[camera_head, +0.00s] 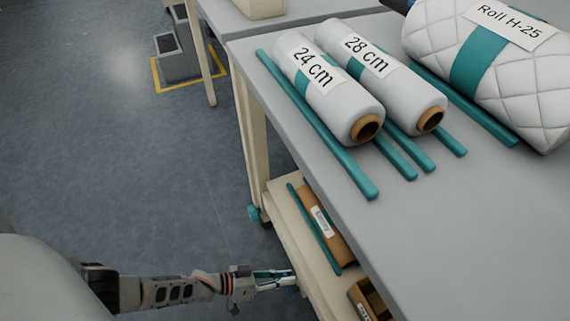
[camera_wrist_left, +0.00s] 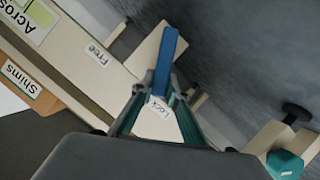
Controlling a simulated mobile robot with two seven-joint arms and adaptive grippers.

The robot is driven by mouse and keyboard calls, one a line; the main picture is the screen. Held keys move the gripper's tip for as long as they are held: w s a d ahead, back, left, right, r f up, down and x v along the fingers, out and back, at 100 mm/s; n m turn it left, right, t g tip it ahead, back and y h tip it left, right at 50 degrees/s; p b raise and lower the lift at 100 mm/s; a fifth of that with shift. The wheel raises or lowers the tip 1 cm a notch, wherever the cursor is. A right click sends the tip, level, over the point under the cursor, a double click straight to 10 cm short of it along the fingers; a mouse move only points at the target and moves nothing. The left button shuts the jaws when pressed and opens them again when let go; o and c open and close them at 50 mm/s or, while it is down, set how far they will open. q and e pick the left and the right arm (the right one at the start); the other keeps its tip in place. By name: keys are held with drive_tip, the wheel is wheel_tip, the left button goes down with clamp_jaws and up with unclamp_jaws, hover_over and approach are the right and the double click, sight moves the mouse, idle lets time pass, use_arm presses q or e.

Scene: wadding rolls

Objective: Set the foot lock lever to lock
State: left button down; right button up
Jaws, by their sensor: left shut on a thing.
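The foot lock lever (camera_wrist_left: 167,60) is a blue bar in the left wrist view. Its lower end is between the fingers of my left gripper (camera_wrist_left: 157,92), which is shut on it. A "Lock" label (camera_wrist_left: 161,106) shows right at the fingertips, by that end of the lever. A "Free" label (camera_wrist_left: 98,55) is on the pale frame to the upper left, apart from the lever. In the head view my left gripper (camera_head: 291,275) is at the edge of the low shelf, and the lever is mostly hidden there. My right gripper is not seen.
The grey tabletop (camera_head: 350,215) carries wadding rolls (camera_head: 328,85) and teal bars above and beside my left arm. A teal foot (camera_wrist_left: 285,165) shows at the lower right. Open floor (camera_head: 130,190) lies left.

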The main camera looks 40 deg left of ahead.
use_arm(q)
drive_tip(key=shift+w+f+n, duration=0.1)
drive_tip(key=shift+n, duration=0.2)
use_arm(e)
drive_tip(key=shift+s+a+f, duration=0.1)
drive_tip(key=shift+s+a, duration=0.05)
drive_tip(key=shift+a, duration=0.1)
use_arm(q)
drive_tip(key=c, duration=2)
unclamp_jaws()
drive_tip(key=shift+a, duration=0.15)
